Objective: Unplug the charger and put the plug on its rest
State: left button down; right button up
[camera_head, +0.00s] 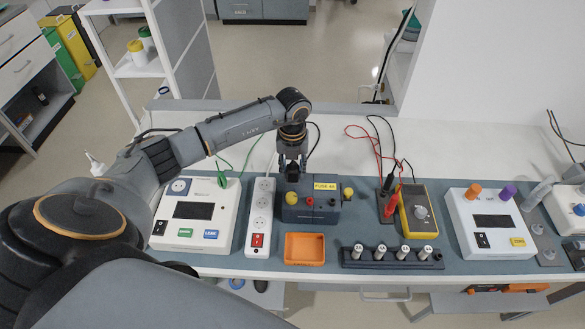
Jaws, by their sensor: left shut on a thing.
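My left gripper (292,167) reaches in from the left and points down over the back left of the blue-grey fuse box. It is shut on a small dark thing (292,178), probably the black plug, mostly hidden by the fingers. A black cable (315,140) shows behind the gripper. The white power strip (249,240) lies just left of the fuse box, with round sockets and a red switch at its near end. The sockets I can see look empty. I cannot make out which thing is the plug's rest. My right gripper is not in view.
The fuse box (311,214) has yellow knobs. Near it are an orange tray (305,262), a dark rack with several fuses (392,264), a yellow multimeter (419,232), a left white device (196,235) and a right one (487,245). The white bench behind is mostly clear.

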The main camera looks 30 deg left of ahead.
aim_at(292, 163)
pick_arm(q)
jog(key=c, duration=0.9)
grip_release()
jog(key=shift+o, duration=0.2)
jog(key=shift+r, duration=0.1)
notch_tip(292, 163, up, 12)
jog(key=shift+f, duration=0.1)
